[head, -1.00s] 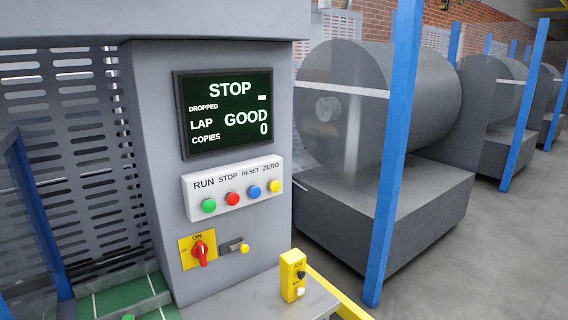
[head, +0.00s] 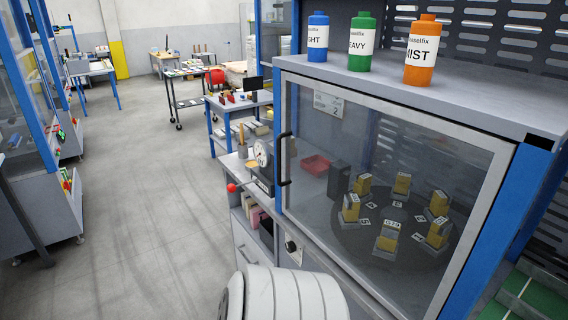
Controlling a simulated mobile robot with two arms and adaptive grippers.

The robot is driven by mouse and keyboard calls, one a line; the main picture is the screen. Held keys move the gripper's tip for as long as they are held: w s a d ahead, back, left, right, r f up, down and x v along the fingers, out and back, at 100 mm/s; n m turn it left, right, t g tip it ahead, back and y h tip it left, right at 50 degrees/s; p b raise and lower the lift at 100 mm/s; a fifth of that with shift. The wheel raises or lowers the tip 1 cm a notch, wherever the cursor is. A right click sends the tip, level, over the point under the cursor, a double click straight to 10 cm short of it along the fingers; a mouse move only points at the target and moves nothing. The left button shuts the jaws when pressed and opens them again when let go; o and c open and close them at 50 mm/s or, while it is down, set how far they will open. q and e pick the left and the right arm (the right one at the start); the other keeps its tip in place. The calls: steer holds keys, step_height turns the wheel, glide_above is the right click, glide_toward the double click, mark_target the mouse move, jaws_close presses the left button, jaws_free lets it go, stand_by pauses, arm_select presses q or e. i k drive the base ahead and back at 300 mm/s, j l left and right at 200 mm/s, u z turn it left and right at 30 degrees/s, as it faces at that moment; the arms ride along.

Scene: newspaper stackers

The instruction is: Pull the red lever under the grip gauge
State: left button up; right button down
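A round white dial gauge (head: 262,154) stands on a small bench beyond the glass-fronted cabinet, near the middle of the head view. Below it and to its left, a red ball knob (head: 231,188) sticks out past the bench's front edge, on what looks like a thin red lever. The far end of the lever is too small to make out. Neither gripper shows. A white ribbed part of my arm is at the bottom middle, well short of the gauge.
The glass-fronted cabinet (head: 440,122) fills the right side; yellow blocks stand on a dark disc inside. Blue, green and orange (head: 420,50) bottles stand on top. Further tables (head: 240,104) and a cart (head: 188,98) stand behind. The grey floor (head: 140,200) at left is open.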

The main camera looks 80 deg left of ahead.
mark_target(232, 187)
steer(key=u, duration=3)
